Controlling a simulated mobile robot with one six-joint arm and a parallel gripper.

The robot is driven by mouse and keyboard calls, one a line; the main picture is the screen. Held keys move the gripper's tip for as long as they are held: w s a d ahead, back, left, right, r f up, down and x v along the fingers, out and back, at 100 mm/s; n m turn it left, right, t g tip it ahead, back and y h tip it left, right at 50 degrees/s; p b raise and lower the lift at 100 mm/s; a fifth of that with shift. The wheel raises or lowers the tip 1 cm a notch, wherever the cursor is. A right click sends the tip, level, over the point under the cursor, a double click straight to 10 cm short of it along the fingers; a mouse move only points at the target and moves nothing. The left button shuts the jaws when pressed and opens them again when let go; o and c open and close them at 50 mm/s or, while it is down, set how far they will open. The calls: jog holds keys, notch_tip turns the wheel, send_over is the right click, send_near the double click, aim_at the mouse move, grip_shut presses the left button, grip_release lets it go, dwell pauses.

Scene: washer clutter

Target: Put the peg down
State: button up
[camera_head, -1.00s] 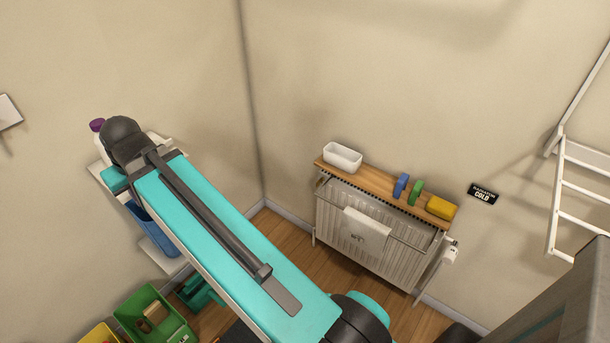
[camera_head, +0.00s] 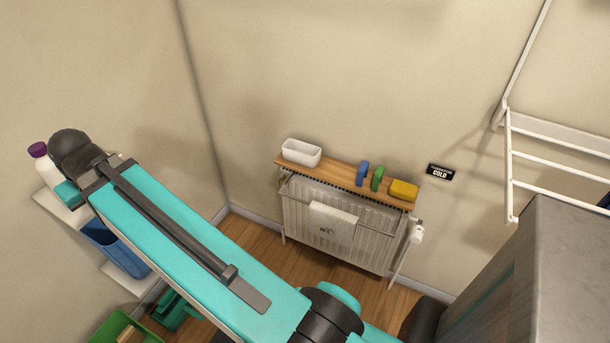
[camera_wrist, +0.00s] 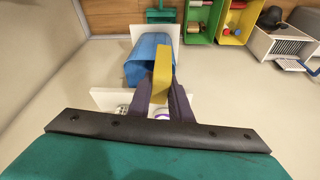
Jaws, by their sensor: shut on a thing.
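The peg (camera_wrist: 162,68) is a yellow block that sticks out from between the dark fingers of my gripper (camera_wrist: 163,97) in the wrist view. My gripper is shut on it. The peg is held in front of a blue bin (camera_wrist: 140,66), near the edge of a white shelf (camera_wrist: 105,98); I cannot tell the gap or whether it touches anything. In the head view my arm hides the gripper and the peg.
A wooden shelf (camera_head: 335,178) above the radiator (camera_head: 345,235) carries a white tray (camera_head: 301,153), a blue piece (camera_head: 362,173), a green piece (camera_head: 377,179) and a yellow block (camera_head: 403,190). A purple-capped bottle (camera_head: 43,163) stands at left. A white rack (camera_head: 512,170) is at right.

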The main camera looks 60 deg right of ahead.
jog(key=s+d+f+m+g+h+b, duration=0.1)
jog(key=s+d+m, duration=0.25)
jog(key=d, duration=0.95)
jog(key=s+d+f+m+g+h+b, duration=0.1)
jog(key=s+d+f+m, duration=0.3)
jog(key=d, duration=0.9)
jog(key=s+d+r+m+g+h+b, duration=0.15)
jog(key=d+m, duration=0.45)
jog(key=d, duration=0.6)
jog(key=s+d+f+m+g, duration=0.1)
jog(key=s+d+m, duration=0.5)
jog(key=s+d, duration=0.7)
jog(key=s+d+f+m+g+b, duration=0.1)
jog(key=s+d+m, duration=0.4)
jog(key=s+d, duration=0.7)
jog(key=shift+s+d+f+m+g+y, duration=0.45)
jog(key=shift+s+f, duration=0.7)
jog(key=shift+s, duration=1.45)
jog(key=shift+a+f, duration=0.1)
jog(key=shift+f, duration=0.05)
jog(key=shift+f+p, duration=0.35)
jog(key=shift+f, duration=2.6)
jog(key=shift+f, duration=0.1)
